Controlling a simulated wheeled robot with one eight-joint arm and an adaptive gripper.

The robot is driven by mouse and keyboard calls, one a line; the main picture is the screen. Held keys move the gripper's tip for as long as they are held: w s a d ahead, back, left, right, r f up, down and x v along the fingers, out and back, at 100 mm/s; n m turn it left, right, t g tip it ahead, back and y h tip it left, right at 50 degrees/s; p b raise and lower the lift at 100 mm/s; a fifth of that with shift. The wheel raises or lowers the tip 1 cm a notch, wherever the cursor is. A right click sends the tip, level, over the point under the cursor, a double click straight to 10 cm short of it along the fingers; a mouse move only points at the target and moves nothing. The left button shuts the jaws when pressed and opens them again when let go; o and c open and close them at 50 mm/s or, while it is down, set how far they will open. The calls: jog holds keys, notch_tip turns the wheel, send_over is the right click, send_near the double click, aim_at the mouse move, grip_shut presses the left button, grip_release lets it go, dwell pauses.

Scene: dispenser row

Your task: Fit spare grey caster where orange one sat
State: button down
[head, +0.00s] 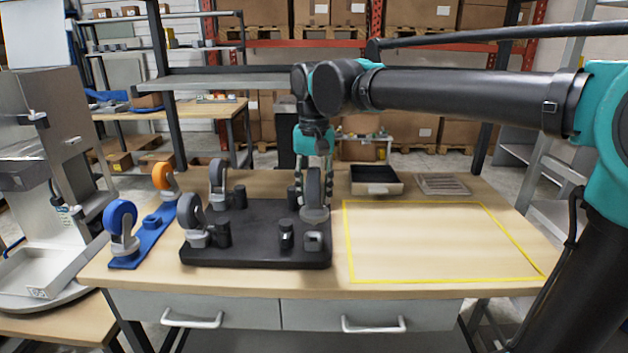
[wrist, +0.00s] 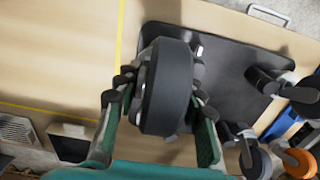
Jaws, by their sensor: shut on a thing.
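My gripper (head: 315,178) is shut on a grey caster (head: 314,192), with its fingers on both sides of the wheel. In the wrist view, the dark wheel (wrist: 167,90) fills the space between the fingers. The caster is upright over the right side of the black base plate (head: 262,256); whether it touches the plate is unclear. A bare socket (head: 314,241) shows at the plate's front right corner. Grey casters stand at its front left (head: 192,222) and back left (head: 218,182). The orange caster (head: 163,177) stands on the far end of the blue strip (head: 128,258).
A blue caster (head: 121,222) stands on the strip's near end. Several black posts (head: 286,236) rise from the plate. A yellow-outlined area (head: 440,240) to the right is empty. A black tray (head: 376,187) and a grey grate (head: 442,184) lie behind it. A metal machine (head: 45,170) stands left.

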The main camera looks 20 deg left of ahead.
aim_at(313, 213)
jog(key=shift+w+a, duration=0.1)
jog(key=shift+a, duration=0.05)
jog(key=shift+f, duration=1.4)
jog(key=shift+f, duration=1.85)
jog(key=c, duration=0.9)
grip_release()
jog(key=shift+o, duration=0.2)
